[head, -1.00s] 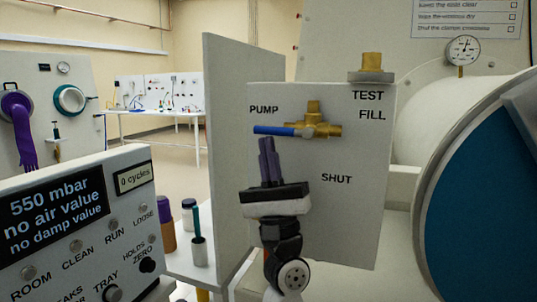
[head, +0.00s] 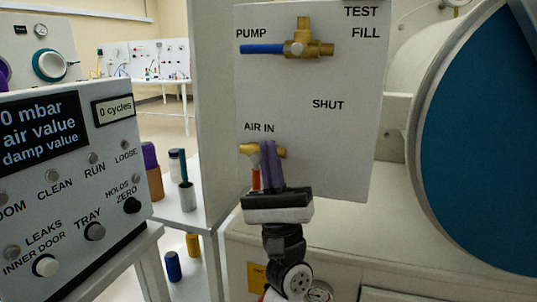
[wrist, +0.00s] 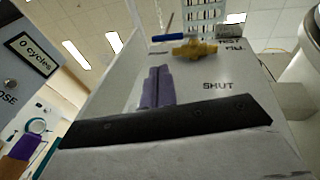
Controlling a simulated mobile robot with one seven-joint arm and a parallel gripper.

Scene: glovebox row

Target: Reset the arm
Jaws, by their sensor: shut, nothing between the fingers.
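My gripper (head: 270,163) has two purple fingers that point up and are shut together with nothing between them. In the head view it is in front of the lower part of the white valve panel (head: 350,140), overlapping the brass AIR IN fitting (head: 248,150) with its red handle (head: 255,177). I cannot tell whether it touches them. In the wrist view the fingers (wrist: 157,88) stand before the panel, below the brass valve (wrist: 194,49). In the head view that brass valve (head: 308,48) has a blue handle (head: 262,48) pointing left at PUMP.
A control box (head: 70,170) with knobs and a display reading 0 cycles stands at left. A shelf (head: 185,215) with bottles is between it and the panel. A large round blue door (head: 490,140) fills the right. A white ledge (head: 370,240) lies below the panel.

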